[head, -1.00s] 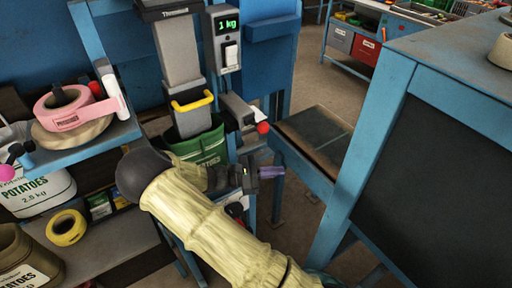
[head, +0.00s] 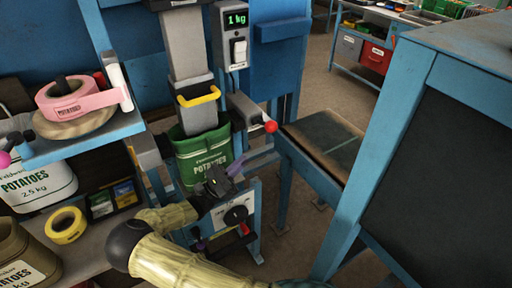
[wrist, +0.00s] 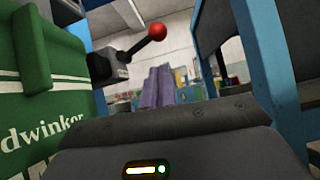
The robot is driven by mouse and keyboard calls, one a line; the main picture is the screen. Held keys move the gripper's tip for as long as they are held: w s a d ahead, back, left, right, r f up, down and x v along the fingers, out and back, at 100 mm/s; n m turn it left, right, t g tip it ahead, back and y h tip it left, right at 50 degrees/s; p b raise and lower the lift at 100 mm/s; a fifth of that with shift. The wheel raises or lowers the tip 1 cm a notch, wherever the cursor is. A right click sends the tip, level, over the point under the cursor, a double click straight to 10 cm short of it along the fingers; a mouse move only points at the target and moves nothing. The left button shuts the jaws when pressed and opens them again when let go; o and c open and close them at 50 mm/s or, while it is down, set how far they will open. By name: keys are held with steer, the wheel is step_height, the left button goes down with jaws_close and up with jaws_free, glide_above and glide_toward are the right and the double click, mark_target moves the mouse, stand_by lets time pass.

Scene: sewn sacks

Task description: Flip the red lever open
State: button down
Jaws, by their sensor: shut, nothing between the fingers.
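The lever has a red ball knob (head: 270,127) on a dark rod and projects from a grey block to the right of the filling chute. In the wrist view the red knob (wrist: 157,31) is above and beyond my fingers, with its dark rod slanting down left to the dark mount. My gripper (head: 240,163) has purple fingers and is shut and empty, below and left of the knob, in front of the green sack. Its fingers also show in the wrist view (wrist: 160,86), apart from the lever.
A green potato sack (head: 203,155) hangs under the grey chute (head: 184,45) with a yellow handle. A display box (head: 236,18) reads 1 kg. A blue-framed table (head: 350,190) stands to the right. A shelf with tape rolls (head: 66,100) is at left.

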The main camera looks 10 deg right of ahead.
steer(key=p+x, duration=0.2)
steer(key=x, duration=0.8)
steer(key=shift+r+n+t+y+p, duration=0.35)
steer(key=shift+n+t+p, duration=0.45)
steer(key=shift+n+p, duration=0.3)
step_height(320, 180, up, 8)
steer(key=n+t+y+p, duration=0.8)
steer(key=n+y+p, duration=0.2)
steer(key=n+p, duration=0.95)
glide_above(261, 119)
steer(key=s+a, duration=0.3)
steer(key=shift+s+d+m, duration=0.2)
steer(key=shift+d+m, duration=0.05)
steer(key=shift+m, duration=0.2)
steer(key=shift+a+p, duration=0.1)
steer(key=shift+p, duration=0.2)
steer(key=shift+a, duration=0.1)
